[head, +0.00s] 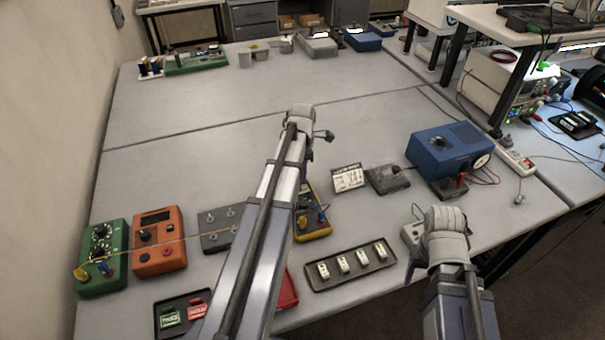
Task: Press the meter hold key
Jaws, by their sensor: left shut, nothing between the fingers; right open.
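The yellow meter (316,222) lies on the near table, right of my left forearm. The forearm hides its left part, and I cannot make out its hold key. Red and blue plugs sit on its lower face. My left gripper (318,137) is shut and empty, beyond the meter over the middle of the table. My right gripper (420,236) is open near the right front edge, right of the meter and apart from it.
A blue power box (447,150) stands right. The table's far middle is clear.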

